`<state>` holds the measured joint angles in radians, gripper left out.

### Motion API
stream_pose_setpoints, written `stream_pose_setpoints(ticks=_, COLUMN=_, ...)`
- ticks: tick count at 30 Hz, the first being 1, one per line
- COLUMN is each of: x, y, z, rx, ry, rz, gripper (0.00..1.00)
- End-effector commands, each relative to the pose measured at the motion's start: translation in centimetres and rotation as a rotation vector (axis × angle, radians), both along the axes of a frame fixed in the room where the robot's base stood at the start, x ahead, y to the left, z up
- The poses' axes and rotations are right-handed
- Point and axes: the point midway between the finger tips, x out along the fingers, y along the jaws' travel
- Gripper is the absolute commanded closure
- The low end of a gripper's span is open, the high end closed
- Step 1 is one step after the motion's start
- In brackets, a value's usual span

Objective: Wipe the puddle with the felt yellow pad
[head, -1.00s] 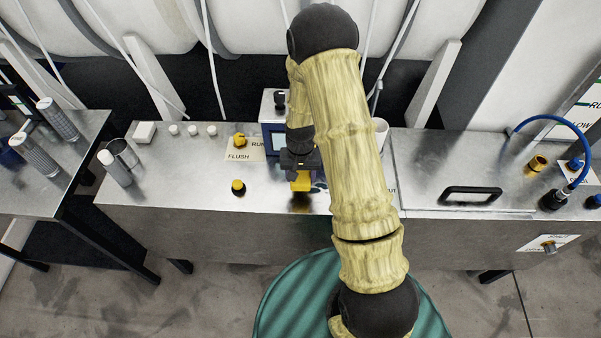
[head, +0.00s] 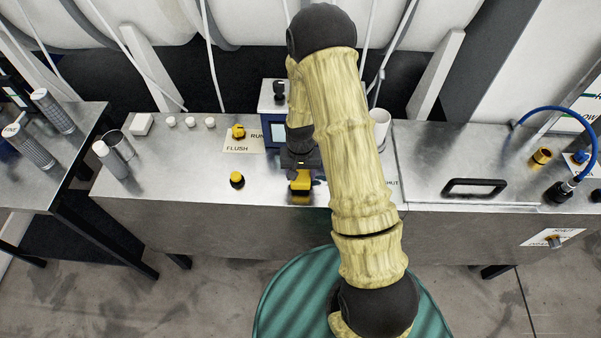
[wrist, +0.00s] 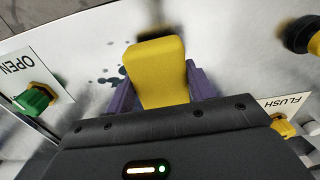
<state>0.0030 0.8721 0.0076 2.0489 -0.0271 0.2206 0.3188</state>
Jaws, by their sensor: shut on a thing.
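The felt yellow pad (wrist: 156,72) is held between the two purple fingers of my gripper (wrist: 160,88) in the wrist view. In the head view the yellow pad (head: 301,181) shows below my gripper (head: 300,168), over the steel bench top near its front edge. Its reflection shows on the steel just below it, and I cannot tell whether it touches the surface. The puddle (wrist: 105,77) shows in the wrist view as dark spots and blotches on the steel, left of the pad. Part of it may be hidden behind the pad. In the head view I cannot make the puddle out.
A yellow-topped black button (head: 237,180) stands left of the pad. A yellow FLUSH knob (head: 238,132) and a screen box (head: 276,132) are behind. A green knob by an OPEN label (wrist: 35,99) is close left in the wrist view. A black handle (head: 474,188) is at right.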

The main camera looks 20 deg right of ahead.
Motion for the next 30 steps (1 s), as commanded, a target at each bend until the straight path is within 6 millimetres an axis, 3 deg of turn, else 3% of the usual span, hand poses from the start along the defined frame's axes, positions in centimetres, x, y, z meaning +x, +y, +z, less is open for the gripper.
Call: stream_pose_setpoints(ticks=30, x=0.0, y=0.0, z=-1.5, rx=0.000, ry=0.000, rz=0.000, gripper=0.64)
